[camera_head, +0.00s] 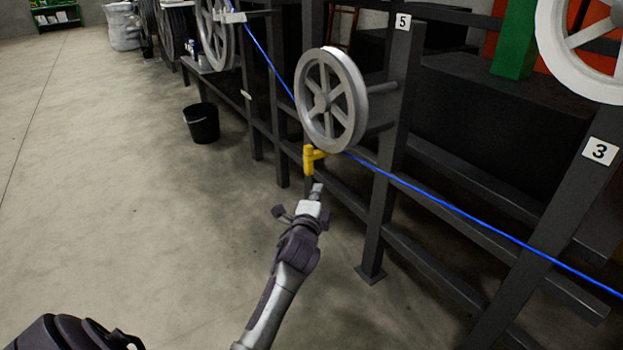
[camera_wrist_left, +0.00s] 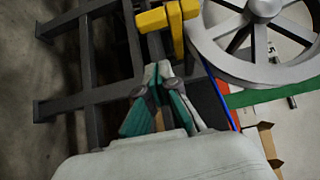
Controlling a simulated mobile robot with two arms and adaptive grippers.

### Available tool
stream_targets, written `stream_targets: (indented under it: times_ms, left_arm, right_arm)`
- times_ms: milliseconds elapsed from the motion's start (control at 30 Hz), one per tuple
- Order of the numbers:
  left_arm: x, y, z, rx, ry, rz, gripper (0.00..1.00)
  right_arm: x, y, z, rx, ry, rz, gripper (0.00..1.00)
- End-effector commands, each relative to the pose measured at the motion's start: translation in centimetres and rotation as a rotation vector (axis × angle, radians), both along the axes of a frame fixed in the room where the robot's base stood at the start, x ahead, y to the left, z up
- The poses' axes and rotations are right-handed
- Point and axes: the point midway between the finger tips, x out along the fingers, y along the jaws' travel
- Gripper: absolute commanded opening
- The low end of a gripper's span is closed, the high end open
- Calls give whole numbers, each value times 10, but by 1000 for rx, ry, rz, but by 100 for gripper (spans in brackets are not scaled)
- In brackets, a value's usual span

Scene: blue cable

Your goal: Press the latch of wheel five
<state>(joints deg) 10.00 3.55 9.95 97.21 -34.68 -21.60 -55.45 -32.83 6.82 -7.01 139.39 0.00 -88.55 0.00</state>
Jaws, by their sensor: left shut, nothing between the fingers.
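Wheel five (camera_head: 331,99) is a grey spoked wheel on a dark post, below the label 5 (camera_head: 403,21). Its yellow latch (camera_head: 311,158) hangs at the wheel's lower edge. In the left wrist view the latch (camera_wrist_left: 166,20) is at the top, beside the wheel (camera_wrist_left: 262,35) on the right. My left gripper (camera_head: 317,190) is shut and empty, just below the latch in the head view. In the left wrist view its closed fingertips (camera_wrist_left: 158,70) point at the latch; I cannot tell whether they touch it. My right gripper is not in view.
A blue cable (camera_head: 440,203) runs along the rack past the wheel's lower edge. Dark posts and beams (camera_head: 384,150) stand behind and right. Another wheel (camera_head: 590,45) is near the label 3 (camera_head: 599,151). A black bucket (camera_head: 201,122) stands on open floor at left.

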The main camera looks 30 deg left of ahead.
Motion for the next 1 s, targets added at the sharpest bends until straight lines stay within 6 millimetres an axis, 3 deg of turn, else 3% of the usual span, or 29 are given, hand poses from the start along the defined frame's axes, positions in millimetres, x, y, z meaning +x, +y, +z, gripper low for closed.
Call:
stream_targets:
  times_ms: [67,200,500,1000]
  left_arm:
    - [17,8,-1,2,-2,1,0]
    - [41,20,-1,2,-1,2,0]
    - [52,50,0,2,0,0,0]
    - [52,54,0,2,1,-6,0]
  right_arm:
    - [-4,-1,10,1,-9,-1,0]
    - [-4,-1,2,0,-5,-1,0]
    - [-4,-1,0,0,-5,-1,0]
    - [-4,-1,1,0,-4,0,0]
